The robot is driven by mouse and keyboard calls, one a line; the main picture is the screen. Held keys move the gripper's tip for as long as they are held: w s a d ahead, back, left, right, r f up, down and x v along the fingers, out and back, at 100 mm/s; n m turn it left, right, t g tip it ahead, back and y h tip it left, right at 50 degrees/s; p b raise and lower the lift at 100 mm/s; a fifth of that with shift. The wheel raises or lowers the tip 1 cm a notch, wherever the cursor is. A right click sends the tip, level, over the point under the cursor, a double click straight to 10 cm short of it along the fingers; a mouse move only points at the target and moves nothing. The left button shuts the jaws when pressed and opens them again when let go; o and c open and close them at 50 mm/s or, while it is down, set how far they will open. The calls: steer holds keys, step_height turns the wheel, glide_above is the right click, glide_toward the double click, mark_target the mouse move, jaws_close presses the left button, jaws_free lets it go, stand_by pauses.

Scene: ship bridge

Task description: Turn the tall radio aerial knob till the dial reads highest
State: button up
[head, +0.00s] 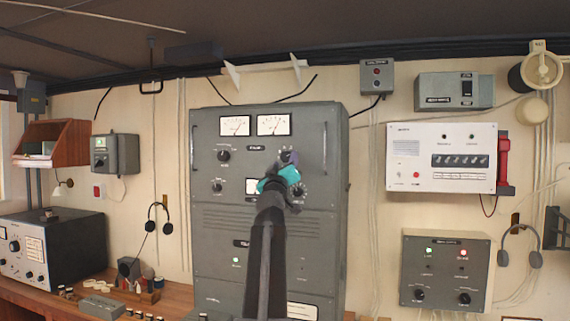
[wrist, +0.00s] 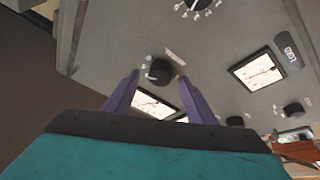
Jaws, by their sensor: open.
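The tall radio is a grey cabinet (head: 215,250) in the middle of the head view, with two white meters (head: 235,126) at its top and a smaller meter (head: 251,186) lower down. My gripper (head: 289,160) is at the upper right of its panel, partly covering the knobs there. In the wrist view, a black knob (wrist: 160,71) shows between the open purple fingers (wrist: 159,82), with room on both sides. Its label is too small to read, so I cannot tell whether it is the aerial knob. A numbered knob (wrist: 190,4) is at the top edge. The meter needles cannot be read exactly.
A white panel with a red handset (head: 442,157) and a grey control box (head: 446,270) are on the wall to the right. A desk (head: 170,297) with small items and another radio set (head: 45,250) is at the left.

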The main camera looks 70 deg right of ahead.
steer(key=b+v, duration=0.4)
steer(key=v, duration=0.8)
steer(key=shift+a, duration=0.3)
stand_by(0.3)
